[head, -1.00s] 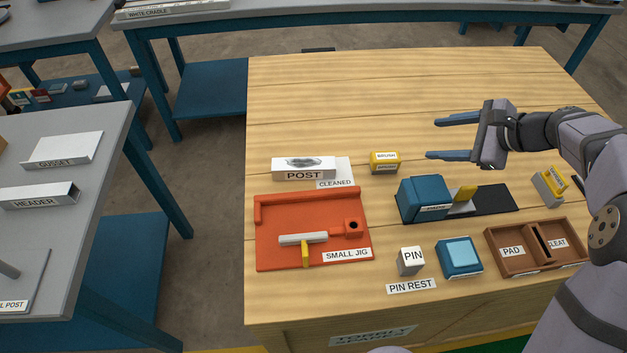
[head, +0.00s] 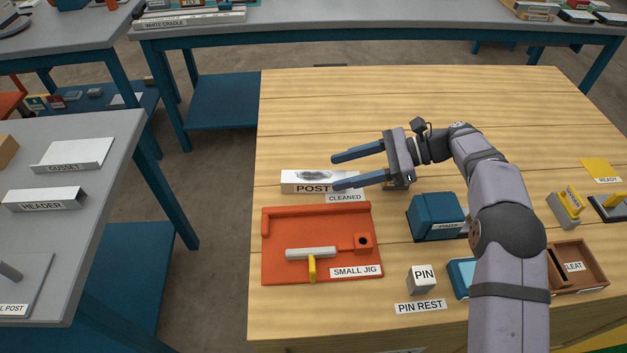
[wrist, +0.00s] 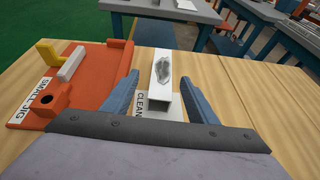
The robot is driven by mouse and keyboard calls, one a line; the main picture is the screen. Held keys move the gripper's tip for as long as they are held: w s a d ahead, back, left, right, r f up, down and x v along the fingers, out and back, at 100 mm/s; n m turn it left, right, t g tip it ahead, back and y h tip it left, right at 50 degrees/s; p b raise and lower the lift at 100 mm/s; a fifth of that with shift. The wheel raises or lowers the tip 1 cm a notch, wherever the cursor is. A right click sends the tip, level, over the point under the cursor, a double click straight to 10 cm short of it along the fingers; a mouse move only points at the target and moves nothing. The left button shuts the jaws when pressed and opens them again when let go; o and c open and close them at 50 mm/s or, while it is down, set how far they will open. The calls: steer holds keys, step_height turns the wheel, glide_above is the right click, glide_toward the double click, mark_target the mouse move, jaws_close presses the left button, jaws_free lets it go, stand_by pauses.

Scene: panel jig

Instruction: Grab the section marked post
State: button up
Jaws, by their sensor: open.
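The section marked post (head: 300,178) is a white bar with a dark smudge on top. It lies on the wooden table behind the orange small jig (head: 285,260), at the CLEANED label (head: 346,198). My gripper (head: 334,171) is open and empty, its blue fingers pointing left over the post's right end. One finger hides part of that end. In the wrist view the post (wrist: 163,68) lies lengthwise between the spread fingers (wrist: 160,78), apart from both. I cannot tell how far the fingers are above it.
The small jig lies just in front of the post, with a raised rim. The table behind the post is clear.

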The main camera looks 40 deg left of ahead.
mark_target(312, 176)
steer(key=shift+p+x, duration=0.55)
steer(key=shift+x, duration=2.4)
steer(key=shift+w+a, duration=0.15)
steer(key=c, duration=1.3)
steer(key=shift+o, duration=0.2)
steer(key=shift+r, duration=0.15)
